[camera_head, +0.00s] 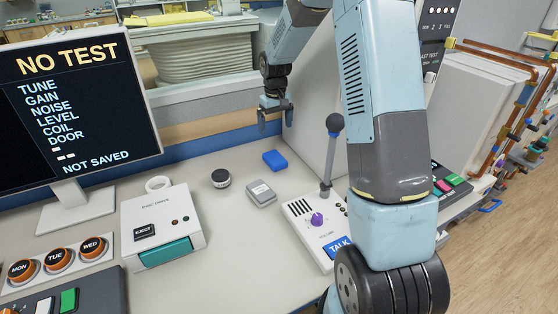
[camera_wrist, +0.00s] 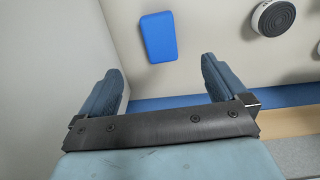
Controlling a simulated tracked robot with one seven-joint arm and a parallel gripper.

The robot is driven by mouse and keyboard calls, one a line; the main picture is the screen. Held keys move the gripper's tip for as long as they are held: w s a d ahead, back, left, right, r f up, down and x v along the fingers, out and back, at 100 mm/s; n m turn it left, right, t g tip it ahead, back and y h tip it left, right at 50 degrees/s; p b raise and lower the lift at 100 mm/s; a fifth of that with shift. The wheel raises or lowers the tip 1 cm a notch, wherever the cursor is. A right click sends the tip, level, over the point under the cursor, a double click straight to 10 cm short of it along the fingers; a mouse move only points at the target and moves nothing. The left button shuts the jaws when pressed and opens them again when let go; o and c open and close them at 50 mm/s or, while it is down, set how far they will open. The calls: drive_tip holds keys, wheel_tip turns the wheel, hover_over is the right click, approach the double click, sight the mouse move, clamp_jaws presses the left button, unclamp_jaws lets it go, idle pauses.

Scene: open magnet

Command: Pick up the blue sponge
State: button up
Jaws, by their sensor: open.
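The blue sponge (camera_head: 275,160) is a small flat block lying on the pale desk, near the desk's back edge. In the wrist view the sponge (camera_wrist: 158,37) lies at the top, beyond the fingertips and between their lines, a little left of centre. My gripper (camera_head: 275,117) is above and behind the sponge in the head view, apart from it. In the wrist view my gripper (camera_wrist: 160,80) has its two fingers wide apart with nothing between them.
A dark round puck (camera_head: 221,178) and a grey box (camera_head: 261,193) lie near the sponge. A talk unit (camera_head: 318,220) with an upright knobbed stalk (camera_head: 332,150) stands to the right. A disc drive (camera_head: 162,225) and a monitor (camera_head: 75,110) are at left. A pale panel rises behind the stalk.

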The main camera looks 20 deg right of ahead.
drive_tip(key=f, duration=0.2)
hover_over(276, 158)
wheel_tip(276, 158, down, 7)
drive_tip(key=shift+a, duration=0.15)
drive_tip(key=shift+w+f, duration=0.15)
drive_tip(key=shift+f, duration=2.9)
drive_tip(key=c, duration=1.1)
drive_tip(key=shift+r, duration=0.2)
